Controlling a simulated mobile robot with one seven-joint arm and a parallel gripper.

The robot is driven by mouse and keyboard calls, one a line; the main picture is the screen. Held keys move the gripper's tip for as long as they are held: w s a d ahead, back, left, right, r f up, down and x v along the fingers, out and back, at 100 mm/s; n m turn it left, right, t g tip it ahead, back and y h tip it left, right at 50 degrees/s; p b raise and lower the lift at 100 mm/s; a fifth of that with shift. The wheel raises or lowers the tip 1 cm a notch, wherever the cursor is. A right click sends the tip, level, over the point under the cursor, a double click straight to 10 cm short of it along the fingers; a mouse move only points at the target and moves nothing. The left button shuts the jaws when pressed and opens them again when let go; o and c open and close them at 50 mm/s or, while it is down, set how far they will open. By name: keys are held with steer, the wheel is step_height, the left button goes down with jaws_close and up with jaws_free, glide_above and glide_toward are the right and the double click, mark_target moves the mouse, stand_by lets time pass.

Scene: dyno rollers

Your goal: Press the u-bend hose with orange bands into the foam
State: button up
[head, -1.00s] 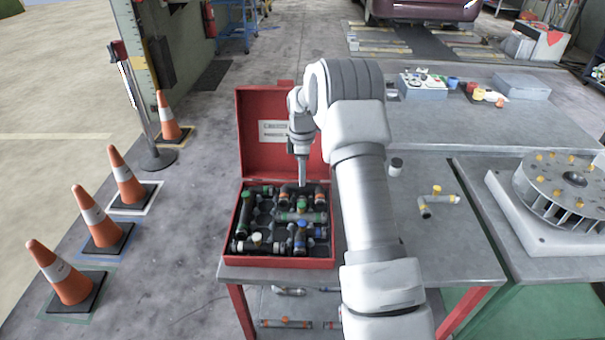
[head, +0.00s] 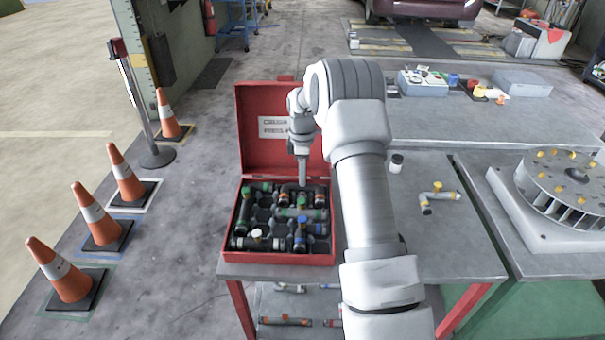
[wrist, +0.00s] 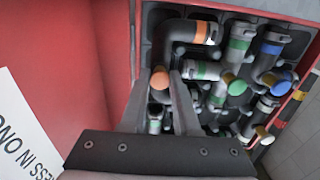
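A dark bent hose with an orange band (wrist: 172,35) shows at the top of the wrist view, in the foam-lined case. It bends toward my gripper, and an orange round end (wrist: 159,80) shows between the fingertips. How deep it sits in the foam (wrist: 155,18) cannot be told. My gripper (wrist: 159,82) points down with its two fingers apart. Whether they touch the hose is unclear. In the head view my gripper (head: 302,184) is over the upper right part of the red case (head: 228,250), and the hose beneath is partly hidden.
Other hoses with green (wrist: 238,45) and blue (wrist: 270,48) bands fill the case beside it. The raised red lid (head: 262,155) stands behind my gripper. A yellow-capped fitting (head: 438,196) lies on the table to the right. A round roller fixture (head: 560,180) stands farther right.

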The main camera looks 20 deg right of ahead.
steer(key=o, duration=0.5)
steer(key=shift+c, duration=0.2)
steer(key=shift+r, duration=0.15)
step_height(320, 180, up, 16)
steer(key=p, duration=0.1)
steer(key=s+a+r+m+t, duration=0.1)
steer(key=s+a+r, duration=0.15)
steer(key=r, duration=0.25)
steer(key=s+a+r+m, duration=0.2)
steer(key=s+r, duration=0.2)
steer(key=r, duration=0.1)
steer(key=s+a+r+m+t, duration=0.2)
steer(key=s+a+r+m, duration=0.1)
steer(key=s, duration=0.7)
steer(key=s+a+r+m+t, duration=0.1)
steer(key=s+a+r+m, duration=0.2)
steer(key=s, duration=0.8)
steer(key=s+a+f+m+t, duration=0.1)
steer(key=s+f+m, duration=0.3)
steer(key=s, duration=0.4)
steer(key=shift+s+a+f+t+p, duration=0.3)
steer(key=shift+s+a+f, duration=0.1)
steer(key=shift+f, duration=0.1)
